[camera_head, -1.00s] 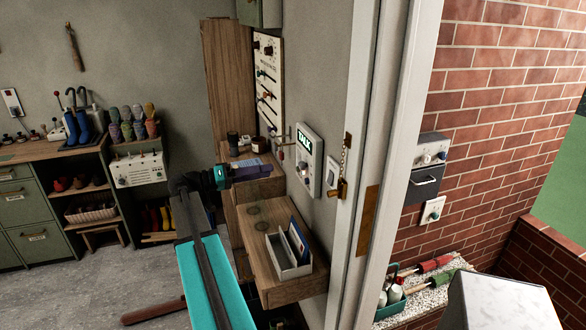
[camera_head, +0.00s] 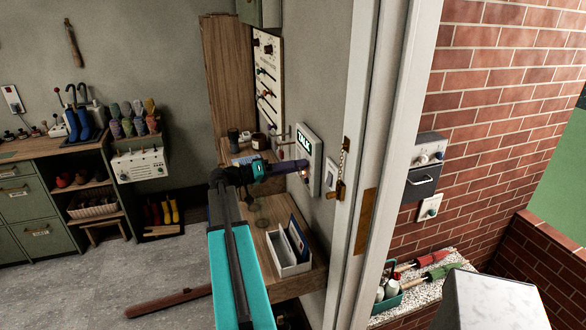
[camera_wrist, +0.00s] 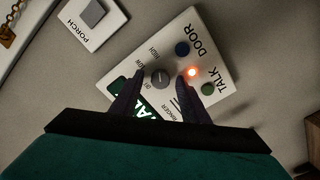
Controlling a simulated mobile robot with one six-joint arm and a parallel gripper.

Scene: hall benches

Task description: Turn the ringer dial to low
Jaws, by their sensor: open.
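The white intercom panel (camera_head: 312,137) is on the wall beside the door frame. In the wrist view the panel (camera_wrist: 218,52) appears tilted, with DOOR, TALK and RINGER lettering. Its round grey ringer dial (camera_wrist: 160,77) has OFF, LOW and HIGH marks around it; I cannot tell surely which mark it points to. My gripper (camera_head: 301,167) is at the panel's face, open. In the wrist view its dark fingers stand on either side of the dial, with small gaps visible; I cannot tell if either touches. The dial is hidden in the head view.
A blue button (camera_wrist: 182,48), a lit orange light (camera_wrist: 192,72) and a green button (camera_wrist: 208,89) sit close to the dial. A PORCH switch (camera_wrist: 93,14) is beside the panel. Below, a wooden shelf (camera_head: 312,277) holds a white tray (camera_head: 295,268).

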